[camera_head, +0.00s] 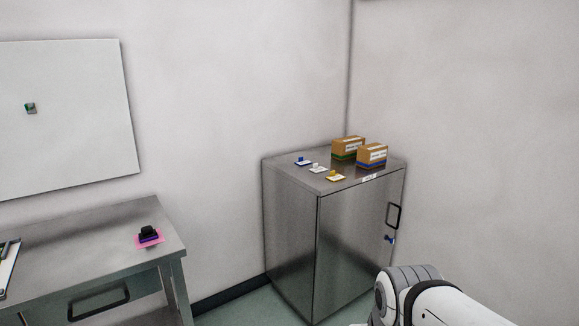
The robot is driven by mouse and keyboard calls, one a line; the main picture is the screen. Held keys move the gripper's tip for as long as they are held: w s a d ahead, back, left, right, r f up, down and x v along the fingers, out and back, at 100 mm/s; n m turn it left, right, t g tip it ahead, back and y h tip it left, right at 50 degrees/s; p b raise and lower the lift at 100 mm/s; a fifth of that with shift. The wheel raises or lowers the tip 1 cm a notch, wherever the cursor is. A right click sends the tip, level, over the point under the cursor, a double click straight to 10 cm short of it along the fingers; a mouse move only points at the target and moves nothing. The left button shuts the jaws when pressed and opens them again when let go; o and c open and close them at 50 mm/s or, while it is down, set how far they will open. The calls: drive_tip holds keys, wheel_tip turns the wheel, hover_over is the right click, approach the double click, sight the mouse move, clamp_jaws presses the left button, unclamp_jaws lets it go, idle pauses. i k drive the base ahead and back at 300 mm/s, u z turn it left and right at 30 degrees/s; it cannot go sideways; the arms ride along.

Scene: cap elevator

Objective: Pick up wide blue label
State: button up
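A small flat piece with a blue knob (302,161) lies on top of the metal cabinet (290,172), near its back left edge. It is the blue one of three small label-like pieces in a row; its width and any print are too small to tell. A white piece (318,168) and a yellow piece (335,176) lie beside it, towards the front. A white link of my arm shows at the bottom right, well apart from the pieces. My gripper is not in view.
Two brown boxes, one with a green band (347,147) and one with a blue band (371,156), stand on the cabinet right of the pieces. A metal table (100,232) at left holds a black stamp-like object (149,233) on a pink sheet. Floor shows between table and cabinet.

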sight(302, 162)
drive_tip(key=u, duration=0.4)
drive_tip(key=i, duration=2.1)
drive_tip(key=z, duration=0.8)
drive_tip(key=k, duration=0.7)
drive_tip(key=z, duration=0.15)
drive_tip(key=i, duration=0.7)
drive_tip(key=u, duration=0.15)
